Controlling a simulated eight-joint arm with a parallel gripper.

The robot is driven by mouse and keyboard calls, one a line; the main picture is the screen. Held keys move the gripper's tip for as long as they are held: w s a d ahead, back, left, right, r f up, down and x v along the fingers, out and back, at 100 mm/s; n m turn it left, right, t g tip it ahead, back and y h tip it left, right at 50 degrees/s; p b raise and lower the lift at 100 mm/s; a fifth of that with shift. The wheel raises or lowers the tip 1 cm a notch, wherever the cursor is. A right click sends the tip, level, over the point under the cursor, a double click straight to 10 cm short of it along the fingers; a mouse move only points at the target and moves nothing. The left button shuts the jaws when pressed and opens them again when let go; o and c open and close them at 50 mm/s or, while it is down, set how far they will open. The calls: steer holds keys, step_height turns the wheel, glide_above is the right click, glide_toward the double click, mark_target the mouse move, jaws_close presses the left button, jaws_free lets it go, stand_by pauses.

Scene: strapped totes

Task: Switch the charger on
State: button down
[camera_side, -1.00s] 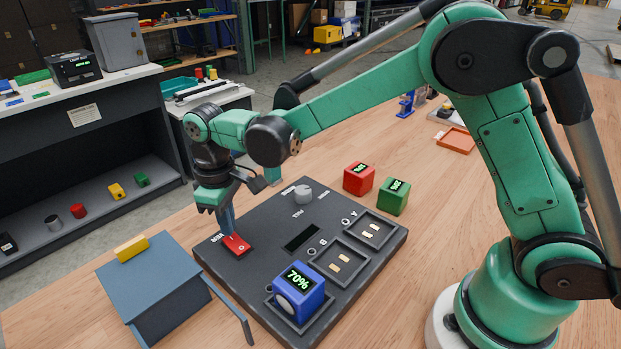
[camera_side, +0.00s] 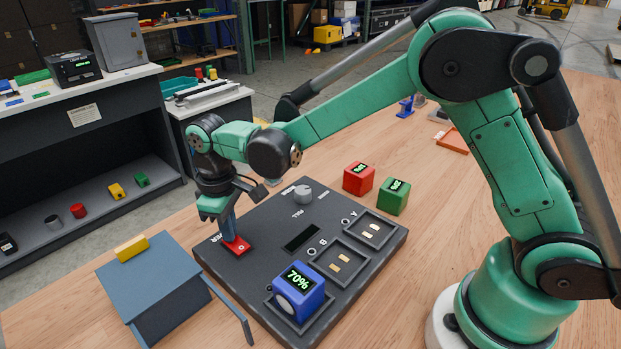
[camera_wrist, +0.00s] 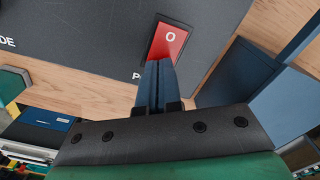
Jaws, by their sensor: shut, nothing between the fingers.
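The charger (camera_side: 275,216) is a dark grey panel lying on the wooden table. Its red power switch (camera_side: 238,245), marked O, sits at the panel's left edge and also shows in the wrist view (camera_wrist: 167,42). A blue battery (camera_side: 299,286) reading 70% sits in the front bay; the other two bays are empty, with contacts showing. The panel's display (camera_side: 302,237) is dark. My gripper (camera_side: 231,236) is shut and empty, pointing down with its blue fingertips at the switch. In the wrist view its fingertips (camera_wrist: 158,66) overlap the switch's lower end; I cannot tell whether they touch it.
A red battery (camera_side: 358,179) and a green battery (camera_side: 395,197) stand behind the charger. A grey knob (camera_side: 303,194) rises from the panel. A blue-grey box (camera_side: 155,285) with a yellow block (camera_side: 132,248) stands close at the left.

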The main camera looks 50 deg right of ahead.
steer(key=shift+f, duration=0.1)
steer(key=shift+r, duration=3.5)
steer(key=shift+d+r, duration=0.1)
steer(key=shift+r, duration=0.05)
steer(key=s+d+r+m+t, duration=0.2)
steer(key=s+d+m+t, duration=0.4)
steer(key=s+d, duration=0.5)
steer(key=shift+s+d+r+t, duration=0.15)
steer(key=shift+s+r+t, duration=0.2)
steer(key=shift+t, duration=0.25)
